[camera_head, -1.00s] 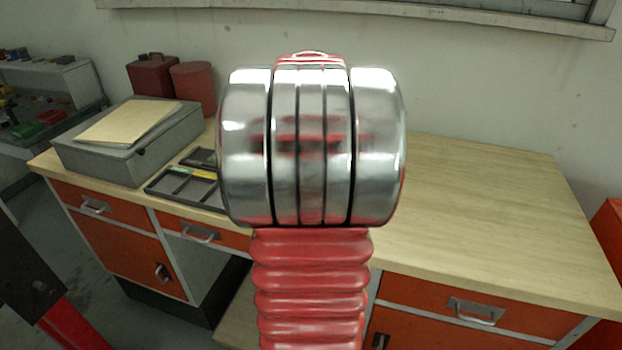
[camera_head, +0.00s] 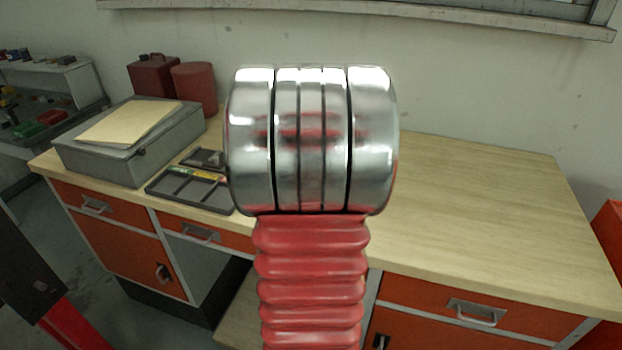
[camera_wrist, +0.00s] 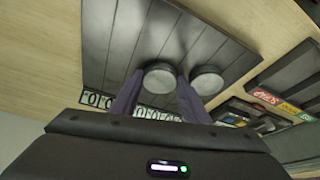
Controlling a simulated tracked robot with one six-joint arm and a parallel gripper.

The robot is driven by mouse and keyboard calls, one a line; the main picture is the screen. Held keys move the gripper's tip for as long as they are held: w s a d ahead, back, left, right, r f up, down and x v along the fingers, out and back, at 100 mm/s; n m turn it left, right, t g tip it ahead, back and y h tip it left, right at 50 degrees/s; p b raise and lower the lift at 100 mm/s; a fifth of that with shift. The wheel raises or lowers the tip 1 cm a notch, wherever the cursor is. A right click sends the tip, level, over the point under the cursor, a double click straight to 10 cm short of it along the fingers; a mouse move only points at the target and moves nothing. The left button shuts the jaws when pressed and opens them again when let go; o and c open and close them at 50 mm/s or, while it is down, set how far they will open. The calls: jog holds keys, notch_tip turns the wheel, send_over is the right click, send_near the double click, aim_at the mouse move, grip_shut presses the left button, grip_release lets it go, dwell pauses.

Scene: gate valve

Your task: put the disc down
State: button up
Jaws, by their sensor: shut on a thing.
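My gripper (camera_wrist: 158,85) shows in the wrist view, with its two dark fingers shut on a round grey disc (camera_wrist: 160,77). A second grey disc (camera_wrist: 207,81) is just right of the right finger, apart from the held one. Both discs appear over a dark grey slatted tray (camera_wrist: 112,45). I cannot tell whether the held disc touches the tray. In the head view my own arm hides the gripper, the discs and the slatted tray.
A wooden workbench (camera_head: 480,200) has clear room at its right. At its left are a divided dark tray (camera_head: 190,190), also in the wrist view (camera_wrist: 268,112), and a grey box (camera_head: 130,145) with a yellowish folder. A red can (camera_head: 194,90) stands behind.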

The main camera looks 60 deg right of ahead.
jog(key=o, duration=1.2)
jog(key=v, duration=1.2)
